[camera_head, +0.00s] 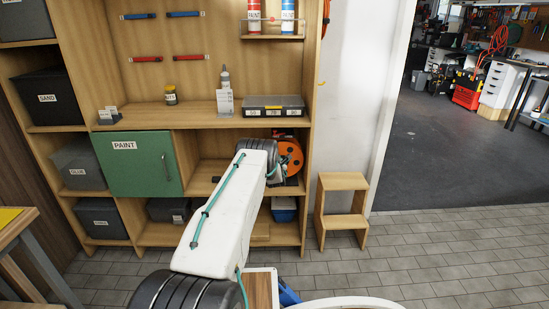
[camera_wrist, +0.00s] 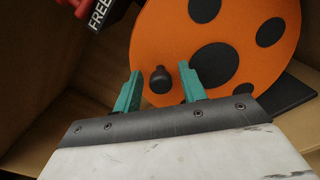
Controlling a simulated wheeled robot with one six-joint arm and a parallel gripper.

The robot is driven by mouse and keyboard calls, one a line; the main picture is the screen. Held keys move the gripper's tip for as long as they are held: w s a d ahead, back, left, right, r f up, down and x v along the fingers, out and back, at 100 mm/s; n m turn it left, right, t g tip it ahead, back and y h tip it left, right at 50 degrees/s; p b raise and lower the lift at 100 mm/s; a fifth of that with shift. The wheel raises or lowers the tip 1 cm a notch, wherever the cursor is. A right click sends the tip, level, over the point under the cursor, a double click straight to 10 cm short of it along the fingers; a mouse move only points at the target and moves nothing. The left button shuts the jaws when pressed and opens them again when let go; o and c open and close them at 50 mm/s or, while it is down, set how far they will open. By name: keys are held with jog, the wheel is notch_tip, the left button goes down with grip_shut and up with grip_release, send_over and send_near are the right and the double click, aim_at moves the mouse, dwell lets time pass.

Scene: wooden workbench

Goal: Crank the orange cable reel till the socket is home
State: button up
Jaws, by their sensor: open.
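The orange cable reel (camera_head: 292,157) sits in a shelf compartment of the wooden unit, partly hidden behind my arm in the head view. In the wrist view the reel's orange disc (camera_wrist: 182,32) with dark round spots fills the upper right. A black crank knob (camera_wrist: 160,79) stands out near the disc's lower left edge. My gripper (camera_wrist: 159,88) is open, with its two green fingers on either side of the knob. I cannot tell whether either finger touches it. The socket and the cable's end do not show clearly.
A red object with a black label reading "FREE" (camera_wrist: 98,16) is left of the reel. A green cabinet door marked PAINT (camera_head: 139,163) is shut, left of my arm. A wooden step stool (camera_head: 342,209) stands right of the unit. The tiled floor at right is clear.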

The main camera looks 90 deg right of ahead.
jog(key=a, duration=0.7)
jog(key=shift+a, duration=0.35)
jog(key=shift+w, duration=0.15)
